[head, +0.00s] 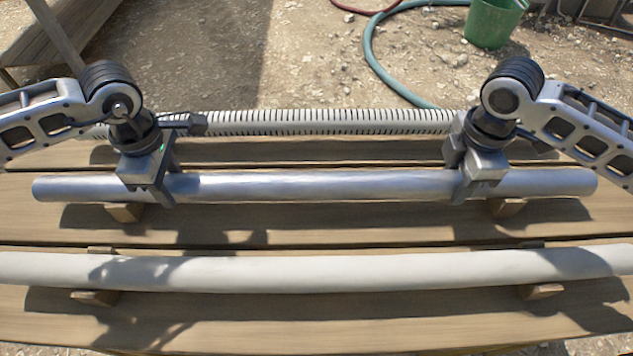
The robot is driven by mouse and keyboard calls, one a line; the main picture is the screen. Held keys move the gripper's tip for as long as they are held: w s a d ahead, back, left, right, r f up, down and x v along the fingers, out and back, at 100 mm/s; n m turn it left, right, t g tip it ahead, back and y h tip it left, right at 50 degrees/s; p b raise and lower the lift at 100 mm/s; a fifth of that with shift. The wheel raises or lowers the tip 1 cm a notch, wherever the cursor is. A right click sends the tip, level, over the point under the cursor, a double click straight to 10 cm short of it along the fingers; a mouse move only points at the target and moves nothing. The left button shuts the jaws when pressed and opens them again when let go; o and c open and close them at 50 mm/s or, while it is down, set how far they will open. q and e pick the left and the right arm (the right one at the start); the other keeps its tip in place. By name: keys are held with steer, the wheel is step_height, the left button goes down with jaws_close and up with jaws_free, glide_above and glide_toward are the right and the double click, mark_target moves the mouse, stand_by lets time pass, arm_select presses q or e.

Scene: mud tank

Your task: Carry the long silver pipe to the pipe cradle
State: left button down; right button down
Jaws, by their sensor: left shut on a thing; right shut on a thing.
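The long silver pipe (320,186) lies across the wooden table in the head view, level from left to right. My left gripper (160,188) is shut on the pipe near its left end. My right gripper (467,187) is shut on it near its right end. Small wooden blocks (125,212) and (507,207) show just below the pipe, near its two ends. I cannot tell whether the pipe touches these blocks. No thing in view can be clearly told as the pipe cradle.
A white pipe (320,274) rests on wooden blocks along the near side of the table (330,325). A ribbed white pipe (320,122) lies behind the silver one. Beyond the table are gravel ground, a green bucket (494,22) and a teal hose (374,60).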

arm_select(q)
steer(key=shift+r, duration=0.15)
arm_select(e)
steer(key=shift+r, duration=0.15)
